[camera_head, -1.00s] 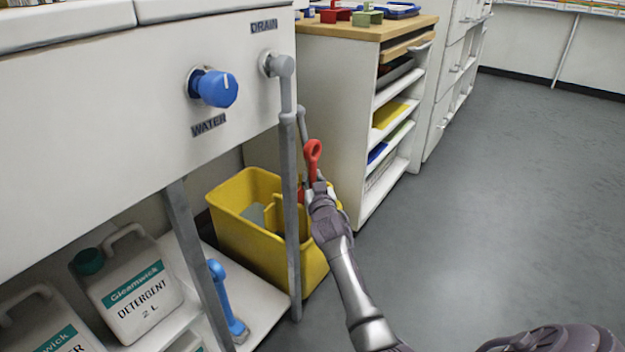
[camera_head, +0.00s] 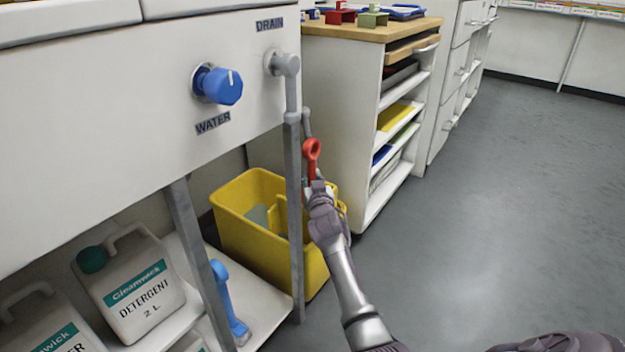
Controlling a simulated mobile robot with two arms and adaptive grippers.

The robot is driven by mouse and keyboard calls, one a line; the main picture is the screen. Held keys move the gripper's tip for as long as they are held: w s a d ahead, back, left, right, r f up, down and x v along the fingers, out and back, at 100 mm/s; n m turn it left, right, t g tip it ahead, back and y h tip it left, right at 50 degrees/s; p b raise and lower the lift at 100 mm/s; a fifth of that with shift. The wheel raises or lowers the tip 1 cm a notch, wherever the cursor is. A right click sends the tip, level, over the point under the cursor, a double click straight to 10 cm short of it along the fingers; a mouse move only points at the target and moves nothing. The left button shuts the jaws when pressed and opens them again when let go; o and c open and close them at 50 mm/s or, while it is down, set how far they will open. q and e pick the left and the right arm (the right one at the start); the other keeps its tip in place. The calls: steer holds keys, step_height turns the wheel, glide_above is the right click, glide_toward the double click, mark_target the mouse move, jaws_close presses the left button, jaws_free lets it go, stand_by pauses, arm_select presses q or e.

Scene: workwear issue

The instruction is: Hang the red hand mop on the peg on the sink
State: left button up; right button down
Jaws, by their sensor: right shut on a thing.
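The red hand mop (camera_head: 312,150) shows as a red handle with a ring at its top end, standing up out of my right gripper (camera_head: 314,186). My right gripper is shut on it, just right of the sink's front leg and above the yellow bucket. The mop's lower part is hidden behind my gripper and the leg. The sink (camera_head: 120,110) has a white front with a blue WATER knob (camera_head: 218,85) and a grey DRAIN fitting (camera_head: 284,64). I cannot make out a separate peg for certain. My left gripper is not in view.
A yellow bucket (camera_head: 232,222) stands beside the low shelf. Detergent jugs (camera_head: 130,285) and a blue-handled tool (camera_head: 228,305) are on the shelf under the sink. A white cabinet (camera_head: 340,120) with a wooden top stands behind. The grey floor (camera_head: 510,210) at right is clear.

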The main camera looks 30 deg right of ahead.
steer(key=c, duration=0.9)
jaws_free()
steer(key=shift+r, duration=0.1)
steer(key=shift+o, duration=0.2)
steer(key=v, duration=1.2)
steer(key=shift+s+a, duration=0.1)
